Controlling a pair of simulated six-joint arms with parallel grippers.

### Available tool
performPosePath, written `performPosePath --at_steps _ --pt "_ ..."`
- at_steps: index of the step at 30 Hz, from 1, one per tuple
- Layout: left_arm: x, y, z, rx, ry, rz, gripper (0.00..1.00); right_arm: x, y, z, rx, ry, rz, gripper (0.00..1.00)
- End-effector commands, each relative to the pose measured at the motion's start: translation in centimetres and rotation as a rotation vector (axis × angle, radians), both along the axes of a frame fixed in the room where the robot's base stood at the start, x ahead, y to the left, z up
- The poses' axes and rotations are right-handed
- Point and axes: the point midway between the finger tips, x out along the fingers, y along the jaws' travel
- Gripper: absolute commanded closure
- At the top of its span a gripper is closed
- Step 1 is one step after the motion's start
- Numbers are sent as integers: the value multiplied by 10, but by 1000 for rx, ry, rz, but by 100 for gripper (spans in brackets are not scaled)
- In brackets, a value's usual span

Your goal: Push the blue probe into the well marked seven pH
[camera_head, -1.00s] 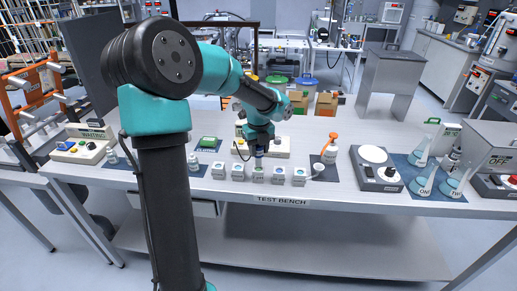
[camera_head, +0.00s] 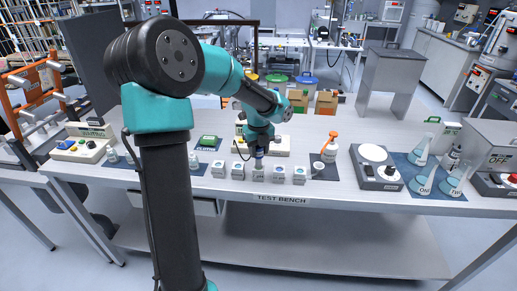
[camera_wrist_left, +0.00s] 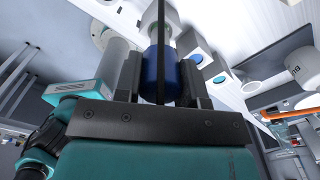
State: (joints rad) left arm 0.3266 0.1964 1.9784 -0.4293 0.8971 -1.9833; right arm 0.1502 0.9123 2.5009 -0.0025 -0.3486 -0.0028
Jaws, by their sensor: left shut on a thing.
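The blue probe (camera_head: 259,155) is held upright in my left gripper (camera_head: 260,147), which is shut on it. In the left wrist view the blue probe (camera_wrist_left: 153,72) sits between the two dark fingers of the left gripper (camera_wrist_left: 160,80). The probe's lower end is at the top of the middle block (camera_head: 258,175) in a row of several small white well blocks. I cannot tell how far it is inside. The markings on the blocks are too small to read. My right gripper is not in view.
Other well blocks (camera_head: 238,171) (camera_head: 279,174) stand close on both sides. An orange-topped bottle (camera_head: 329,150) stands right of the row, and a hotplate (camera_head: 376,168) farther right. A small bottle (camera_head: 193,160) is left. The bench front edge is just before the row.

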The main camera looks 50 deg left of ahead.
Motion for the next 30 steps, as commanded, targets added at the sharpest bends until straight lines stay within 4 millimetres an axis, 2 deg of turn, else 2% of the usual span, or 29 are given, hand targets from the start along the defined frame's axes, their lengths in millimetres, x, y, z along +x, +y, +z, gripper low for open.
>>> performPosePath --at_steps 30 --pt "0 0 -16 -1 0 0 97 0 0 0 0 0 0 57"
